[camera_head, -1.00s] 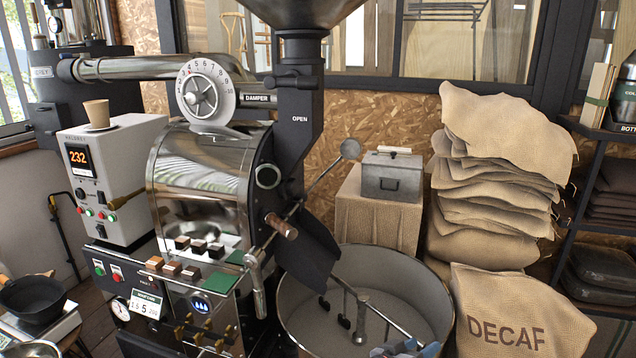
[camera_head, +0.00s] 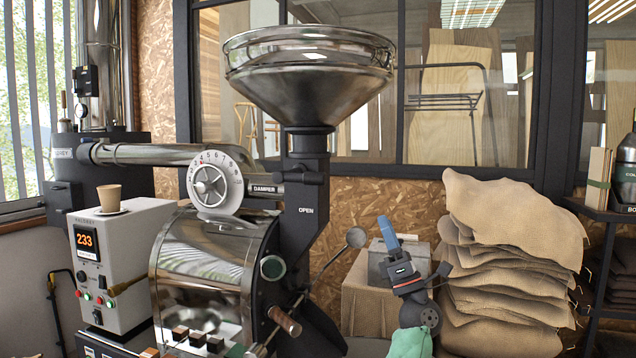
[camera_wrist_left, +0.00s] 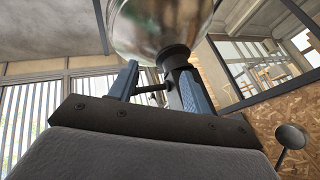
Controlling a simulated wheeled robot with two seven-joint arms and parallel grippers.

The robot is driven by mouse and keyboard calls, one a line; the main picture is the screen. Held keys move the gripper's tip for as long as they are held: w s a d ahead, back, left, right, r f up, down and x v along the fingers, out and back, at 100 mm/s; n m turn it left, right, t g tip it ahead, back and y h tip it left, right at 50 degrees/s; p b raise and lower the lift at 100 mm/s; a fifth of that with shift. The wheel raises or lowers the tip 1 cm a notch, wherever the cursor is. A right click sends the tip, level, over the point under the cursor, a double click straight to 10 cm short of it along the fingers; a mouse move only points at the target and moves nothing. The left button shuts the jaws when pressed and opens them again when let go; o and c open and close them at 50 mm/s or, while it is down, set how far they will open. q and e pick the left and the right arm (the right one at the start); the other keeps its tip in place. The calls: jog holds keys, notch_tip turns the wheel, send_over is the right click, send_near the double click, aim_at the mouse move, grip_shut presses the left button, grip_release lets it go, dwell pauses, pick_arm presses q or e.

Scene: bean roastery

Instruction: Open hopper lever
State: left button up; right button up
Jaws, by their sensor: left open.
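The steel hopper (camera_head: 308,80) sits on top of the black roaster neck (camera_head: 306,215), which bears the word OPEN. The dark hopper lever (camera_head: 290,178) lies roughly level across the neck below the cone. My left gripper (camera_head: 386,227) is open and empty, blue fingers pointing up, to the right of the neck and lower than the lever. In the left wrist view the two spread fingers (camera_wrist_left: 160,78) frame a short dark rod, seemingly the lever (camera_wrist_left: 150,90), with the hopper (camera_wrist_left: 160,30) above; they look apart from it. My right gripper is out of view.
The roaster drum (camera_head: 200,265) and its damper dial (camera_head: 215,183) stand left of the neck. A round knob (camera_head: 356,237) on a rod sticks out between neck and gripper. A grey metal box (camera_head: 375,262) is behind the gripper; burlap sacks (camera_head: 510,260) are piled at right.

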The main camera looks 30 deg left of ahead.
aim_at(326, 180)
pick_arm(q)
jog(key=a+r+n+g+h, duration=0.2)
jog(key=r+n+g+h, duration=0.1)
jog(key=n+g, duration=0.2)
jog(key=s+a+r+n+g+h, duration=0.1)
jog(key=a+r+n+g+h, duration=0.2)
jog(key=n+g, duration=0.3)
jog(key=s+a+r+n+g+h, duration=0.1)
jog(key=a+r+n+g+h, duration=0.1)
jog(key=n, duration=0.6)
jog(key=shift+a+r+g+h, duration=0.25)
jog(key=shift+r+g, duration=0.35)
jog(key=shift+g, duration=0.35)
jog(key=shift+a+r+g+h, duration=0.15)
jog(key=shift+a+r+g, duration=0.1)
jog(key=shift+r+g, duration=0.55)
jog(key=shift+s+a+f+g+p, duration=0.15)
jog(key=shift+a+g+p, duration=0.2)
jog(key=shift+a+p, duration=0.15)
jog(key=p+x, duration=0.2)
jog(key=x, duration=0.4)
jog(key=shift+a+f, duration=0.15)
jog(key=shift+a, duration=0.2)
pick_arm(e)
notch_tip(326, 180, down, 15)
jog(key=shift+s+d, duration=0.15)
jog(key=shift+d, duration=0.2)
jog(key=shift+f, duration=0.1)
pick_arm(q)
grip_shut()
